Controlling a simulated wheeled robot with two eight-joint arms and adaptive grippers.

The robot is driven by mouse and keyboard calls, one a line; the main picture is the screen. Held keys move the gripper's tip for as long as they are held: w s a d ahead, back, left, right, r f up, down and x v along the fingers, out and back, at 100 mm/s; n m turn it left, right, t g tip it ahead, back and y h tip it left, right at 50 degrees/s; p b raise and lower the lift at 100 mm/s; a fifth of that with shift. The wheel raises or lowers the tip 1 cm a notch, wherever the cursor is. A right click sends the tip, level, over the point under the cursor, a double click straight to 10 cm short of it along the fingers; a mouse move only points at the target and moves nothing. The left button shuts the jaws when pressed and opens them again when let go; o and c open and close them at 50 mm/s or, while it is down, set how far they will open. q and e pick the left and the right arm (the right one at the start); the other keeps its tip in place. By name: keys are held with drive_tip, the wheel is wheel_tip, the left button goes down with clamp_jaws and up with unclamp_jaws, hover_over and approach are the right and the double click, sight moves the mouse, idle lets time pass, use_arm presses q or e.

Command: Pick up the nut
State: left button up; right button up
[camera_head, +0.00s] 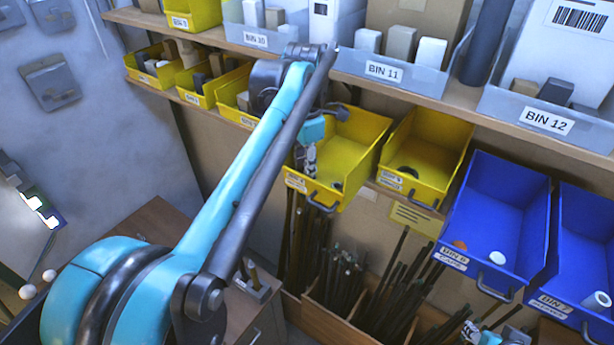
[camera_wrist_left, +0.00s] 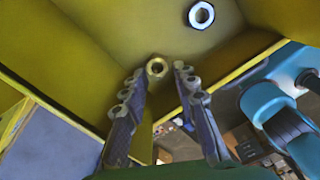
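In the left wrist view a brass-coloured nut (camera_wrist_left: 150,68) sits in the yellow bin (camera_wrist_left: 85,45), near its edge, between and just beyond my fingertips. A second, silvery nut (camera_wrist_left: 201,25) lies deeper on the bin floor. My left gripper (camera_wrist_left: 160,74) is open, with its two fingers apart on either side of the brass nut; I cannot tell if either touches it. In the head view this gripper (camera_head: 307,168) reaches down into the yellow bin (camera_head: 352,140), and a small item (camera_head: 337,186) shows near it. Part of my right gripper (camera_head: 470,331) shows at the bottom right.
Another yellow bin (camera_head: 432,148) stands to the right, then a blue bin (camera_head: 505,205) with small parts and a second blue bin (camera_head: 590,235). A shelf (camera_head: 465,95) with clear bins runs above. Dark rods (camera_head: 345,275) stand in boxes below.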

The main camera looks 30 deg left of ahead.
use_arm(q)
drive_tip(key=shift+f, duration=0.4)
drive_tip(key=shift+w+f, duration=0.15)
drive_tip(key=shift+w, duration=0.05)
drive_tip(key=shift+s, duration=0.1)
drive_tip(key=c, duration=0.6)
